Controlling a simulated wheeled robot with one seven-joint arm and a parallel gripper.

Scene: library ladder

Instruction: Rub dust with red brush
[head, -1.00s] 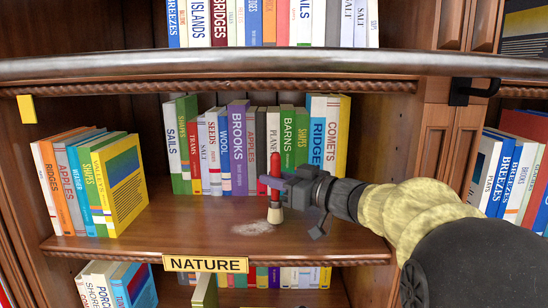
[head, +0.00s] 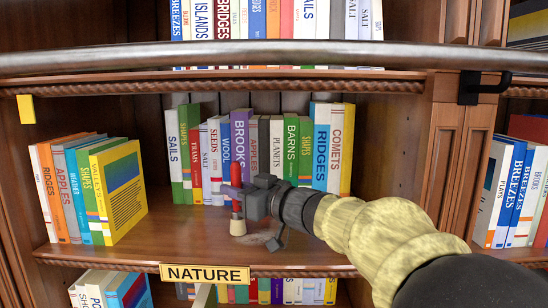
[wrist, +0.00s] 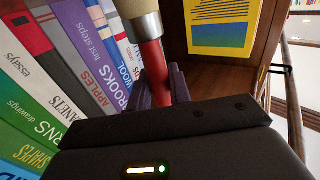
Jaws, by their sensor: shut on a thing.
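The red brush (head: 238,212) is upright in my gripper (head: 236,194), with its pale bristle end down at the shelf board. My gripper is shut on its red handle. In the wrist view the red handle (wrist: 153,66) runs between the fingers (wrist: 160,86) to a metal band and pale bristles at the top edge. The dust (head: 260,238) is a faint pale patch on the shelf, just right of the bristles and partly hidden by my gripper. Whether the bristles touch the board is hard to tell.
Upright books (head: 240,155) line the shelf's back, close behind my gripper. More books (head: 90,190) stand at the left. A NATURE label (head: 204,274) is on the front edge. A metal rail (head: 240,55) crosses above. Bare board lies left of the brush.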

